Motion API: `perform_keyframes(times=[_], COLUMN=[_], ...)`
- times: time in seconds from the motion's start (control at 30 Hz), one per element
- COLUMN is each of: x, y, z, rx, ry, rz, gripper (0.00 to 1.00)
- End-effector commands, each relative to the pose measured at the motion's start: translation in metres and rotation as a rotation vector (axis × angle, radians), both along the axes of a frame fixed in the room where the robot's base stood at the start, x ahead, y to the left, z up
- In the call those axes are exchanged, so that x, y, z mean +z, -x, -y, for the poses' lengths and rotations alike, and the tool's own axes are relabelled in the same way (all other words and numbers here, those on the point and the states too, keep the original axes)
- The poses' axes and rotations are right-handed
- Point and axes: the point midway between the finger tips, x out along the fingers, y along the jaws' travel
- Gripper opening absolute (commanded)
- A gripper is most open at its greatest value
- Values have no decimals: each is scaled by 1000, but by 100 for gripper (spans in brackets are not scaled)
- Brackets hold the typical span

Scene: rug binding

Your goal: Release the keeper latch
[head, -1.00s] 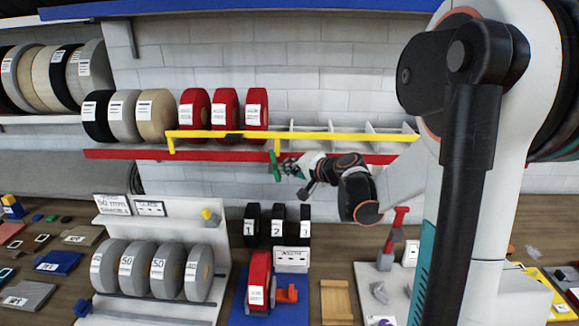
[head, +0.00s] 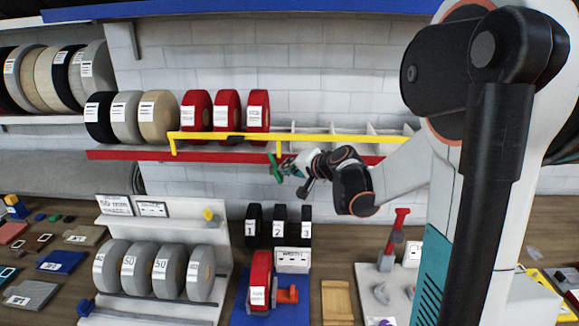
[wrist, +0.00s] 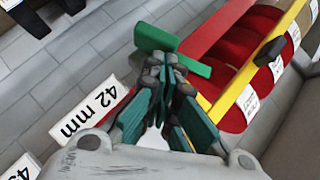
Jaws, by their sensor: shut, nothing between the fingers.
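A green latch lever (head: 274,168) hangs at the lower end of the yellow retaining bar's (head: 330,138) short post, in front of the red shelf edge. It is tilted in the head view. In the wrist view the green lever (wrist: 170,50) lies across the fingertips. My gripper (head: 287,167) is shut, with its tips against or very close to the lever; contact is hard to tell. Its teal fingers (wrist: 162,75) show together in the wrist view, nothing between them, and hide part of the lever. A black piece (head: 235,138) sits on the yellow bar.
Red rolls (head: 227,112) stand on the shelf behind the yellow bar, beside tan, grey and black ones. Below are numbered black rolls (head: 279,226), a grey roll rack (head: 160,268) and a red roll on a blue base (head: 260,282). A white 42 mm label (wrist: 88,110) shows near the fingers.

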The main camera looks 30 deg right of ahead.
Motion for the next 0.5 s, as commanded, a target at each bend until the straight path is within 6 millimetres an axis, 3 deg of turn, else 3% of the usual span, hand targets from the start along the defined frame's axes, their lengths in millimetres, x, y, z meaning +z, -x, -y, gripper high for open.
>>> perform_keyframes(times=[0.5], x=[5], y=[-3], z=[-5], rx=[2], ry=[100], rz=[-67], gripper=[0])
